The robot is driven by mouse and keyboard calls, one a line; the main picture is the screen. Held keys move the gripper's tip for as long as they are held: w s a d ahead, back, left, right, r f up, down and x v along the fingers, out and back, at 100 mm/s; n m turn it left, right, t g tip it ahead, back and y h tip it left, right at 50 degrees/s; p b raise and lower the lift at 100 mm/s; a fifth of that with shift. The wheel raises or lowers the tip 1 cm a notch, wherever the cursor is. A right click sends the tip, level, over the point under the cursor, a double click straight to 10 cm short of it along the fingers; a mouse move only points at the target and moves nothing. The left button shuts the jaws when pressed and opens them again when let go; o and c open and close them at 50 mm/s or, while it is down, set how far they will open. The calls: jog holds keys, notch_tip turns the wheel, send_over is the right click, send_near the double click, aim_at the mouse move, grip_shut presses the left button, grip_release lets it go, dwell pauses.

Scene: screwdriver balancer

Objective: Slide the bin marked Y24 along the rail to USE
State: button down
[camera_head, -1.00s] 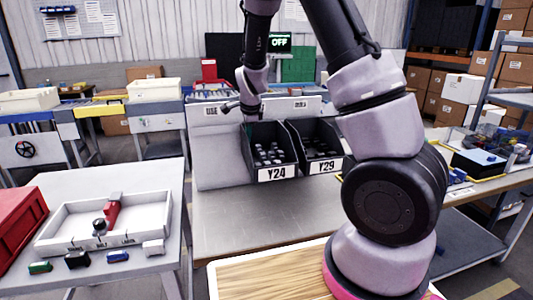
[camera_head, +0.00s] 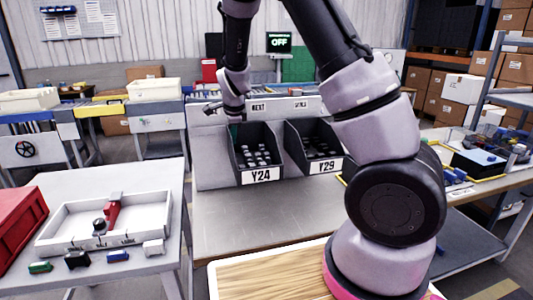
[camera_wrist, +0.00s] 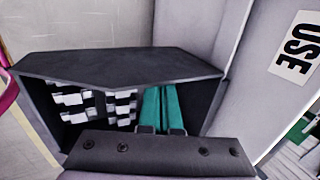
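The dark bin marked Y24 (camera_head: 260,176) hangs on the grey rail panel (camera_head: 215,165), left of the bin marked Y29 (camera_head: 326,167), with a gap between them. It holds several dark pieces with pale tops. My gripper (camera_head: 235,130) reaches down into its left side. In the wrist view, its two teal fingers (camera_wrist: 163,108) lie side by side, shut with nothing visible between them, inside the bin near the wall on the USE side. Whether they touch that wall is unclear. The USE label (camera_wrist: 296,48) shows at the right of the wrist view; my arm mostly hides it in the head view.
A NEXT label (camera_head: 258,107) is on the panel above. The bench top (camera_head: 250,225) below the bins is clear. A white tray (camera_head: 150,234) with a red item stands on the left table. A screen (camera_head: 279,42) behind reads OFF.

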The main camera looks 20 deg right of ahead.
jog(key=a, duration=1.1)
jog(key=shift+a, duration=0.35)
dwell(1.0)
jog(key=s+d+r, duration=0.2)
jog(key=s+r, duration=0.1)
jog(key=r, duration=0.3)
jog(key=shift+d+r, duration=0.15)
dwell(0.8)
jog(key=shift+d, duration=0.1)
